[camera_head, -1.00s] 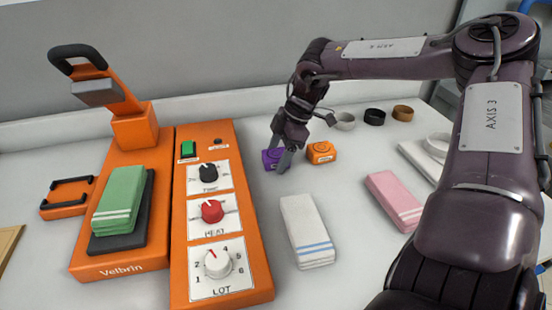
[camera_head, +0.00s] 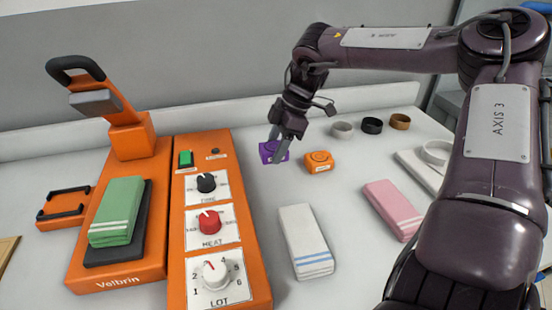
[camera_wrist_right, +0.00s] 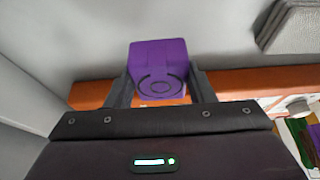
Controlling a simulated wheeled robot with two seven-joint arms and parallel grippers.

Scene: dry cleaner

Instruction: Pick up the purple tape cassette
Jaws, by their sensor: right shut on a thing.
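The purple tape cassette (camera_head: 271,152) is between the fingers of my right gripper (camera_head: 277,146), raised a little above the white counter. In the right wrist view the purple cassette (camera_wrist_right: 158,58) is held with a finger on each side, its dark ring mark facing the camera. My right gripper (camera_wrist_right: 158,90) is shut on it. The fingers hide part of the cassette in the head view. An orange tape cassette (camera_head: 319,162) lies on the counter just right of it, apart from the gripper. My left gripper is not in view.
An orange control panel (camera_head: 208,163) with knobs and an orange press (camera_head: 133,140) with a green folded cloth (camera_head: 118,212) stand left. A white towel (camera_head: 304,240), a pink towel (camera_head: 393,209) and three rolls (camera_head: 372,126) lie to the right. Counter between is clear.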

